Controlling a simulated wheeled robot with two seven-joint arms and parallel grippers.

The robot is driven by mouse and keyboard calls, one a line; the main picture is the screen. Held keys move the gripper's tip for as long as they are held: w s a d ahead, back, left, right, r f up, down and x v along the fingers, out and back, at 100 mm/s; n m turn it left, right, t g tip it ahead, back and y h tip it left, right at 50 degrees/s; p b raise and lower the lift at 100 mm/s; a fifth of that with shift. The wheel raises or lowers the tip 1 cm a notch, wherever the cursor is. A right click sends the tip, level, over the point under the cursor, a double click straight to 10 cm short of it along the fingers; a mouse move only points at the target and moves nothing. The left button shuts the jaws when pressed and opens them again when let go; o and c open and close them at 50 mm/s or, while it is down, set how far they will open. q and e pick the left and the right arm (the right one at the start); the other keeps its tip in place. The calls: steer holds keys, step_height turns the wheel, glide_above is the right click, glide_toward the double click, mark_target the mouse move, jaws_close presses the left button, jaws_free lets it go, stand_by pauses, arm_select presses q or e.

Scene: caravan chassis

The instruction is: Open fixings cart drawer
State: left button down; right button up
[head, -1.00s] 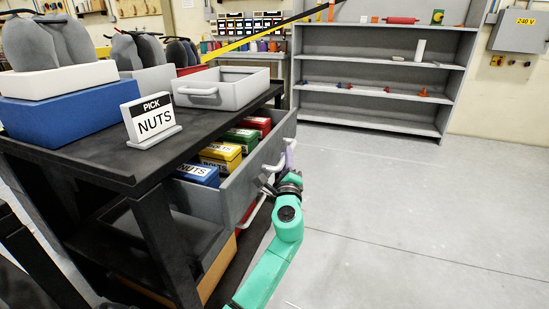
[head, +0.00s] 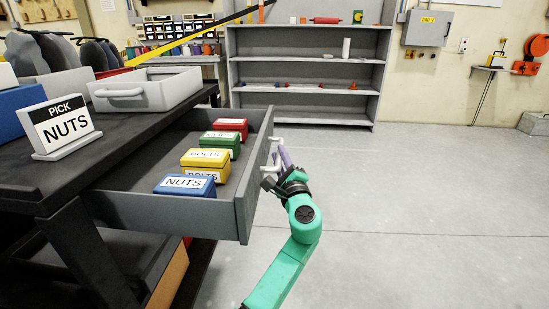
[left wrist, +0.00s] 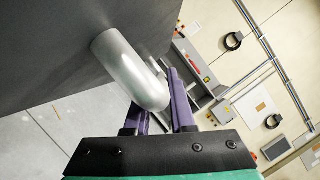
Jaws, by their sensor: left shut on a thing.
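The grey drawer (head: 170,208) of the black fixings cart (head: 88,160) is pulled well out. Inside it lie a blue NUTS box (head: 186,186), a yellow BOLTS box (head: 207,160), a green box (head: 222,141) and a red box (head: 232,126) in a row. My left gripper (head: 277,166) is at the drawer front, shut on the pale handle (head: 271,155). In the left wrist view the handle (left wrist: 128,68) curves between the purple fingers (left wrist: 166,105), by the dark drawer front (left wrist: 70,50). My right gripper is not in view.
A PICK NUTS sign (head: 60,124) and an empty grey tray (head: 148,90) stand on the cart top. A grey shelf unit (head: 305,70) stands against the back wall. The floor (head: 420,210) right of the drawer is clear.

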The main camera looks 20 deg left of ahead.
arm_select(q)
steer(key=shift+f, duration=0.1)
steer(key=c, duration=0.8)
jaws_free()
steer(key=shift+o, duration=0.2)
steer(key=v, duration=1.4)
steer(key=shift+s+d+p, duration=0.15)
steer(key=shift+s+p, duration=0.05)
steer(key=shift+p, duration=0.15)
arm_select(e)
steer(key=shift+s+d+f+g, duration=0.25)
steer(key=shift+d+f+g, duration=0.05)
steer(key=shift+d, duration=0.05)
